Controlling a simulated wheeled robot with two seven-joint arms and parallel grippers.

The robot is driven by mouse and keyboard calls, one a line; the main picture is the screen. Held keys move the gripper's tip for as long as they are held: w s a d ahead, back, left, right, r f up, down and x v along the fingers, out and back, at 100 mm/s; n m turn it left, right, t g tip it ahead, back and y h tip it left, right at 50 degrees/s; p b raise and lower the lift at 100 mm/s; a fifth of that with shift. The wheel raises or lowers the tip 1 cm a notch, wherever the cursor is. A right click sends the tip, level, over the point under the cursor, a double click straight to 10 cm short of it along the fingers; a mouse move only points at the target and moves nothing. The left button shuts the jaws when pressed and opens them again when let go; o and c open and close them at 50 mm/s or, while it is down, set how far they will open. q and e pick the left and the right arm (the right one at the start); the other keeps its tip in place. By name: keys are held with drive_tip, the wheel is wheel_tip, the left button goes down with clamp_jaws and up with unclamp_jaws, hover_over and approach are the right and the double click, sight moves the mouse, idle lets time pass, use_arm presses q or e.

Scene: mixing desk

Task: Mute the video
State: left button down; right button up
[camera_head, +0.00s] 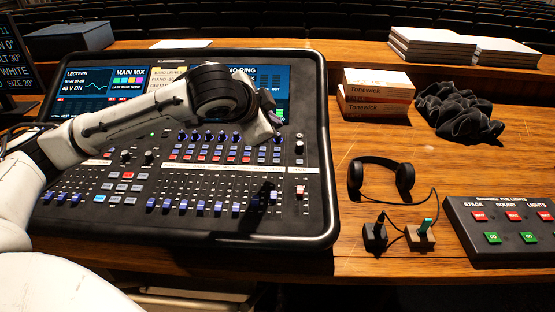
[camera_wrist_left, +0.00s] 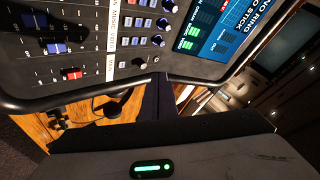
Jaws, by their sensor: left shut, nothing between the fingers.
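The black mixing console (camera_head: 322,150) lies on the wooden desk, with a screen, knobs, small coloured buttons and faders. Red and blue buttons (camera_head: 203,158) run in rows below the knobs. My left gripper (camera_head: 272,125) is shut and empty over the console's right part, hiding part of the screen. In the left wrist view, its dark fingers (camera_wrist_left: 157,92) show near the console's edge, with buttons (camera_wrist_left: 125,40), knobs and a red fader (camera_wrist_left: 72,73) beyond.
Headphones (camera_head: 380,172), two small connector blocks (camera_head: 420,236) and a cue-light box (camera_head: 505,225) are right of the console.

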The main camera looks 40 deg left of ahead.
use_arm(q)
drive_tip(key=b, duration=0.7)
hover_over(276, 161)
drive_tip(key=s, duration=0.2)
drive_tip(key=f, duration=0.5)
drive_tip(key=shift+d+f, duration=0.3)
drive_tip(key=shift+f, duration=0.05)
drive_tip(key=shift+w+f+b, duration=0.1)
drive_tip(key=shift+f+b, duration=0.35)
drive_tip(key=shift+f, duration=0.1)
drive_tip(key=shift+w+a+f, duration=0.1)
drive_tip(key=shift+f, duration=0.8)
drive_tip(key=shift+f, duration=0.15)
drive_tip(key=shift+f, duration=0.35)
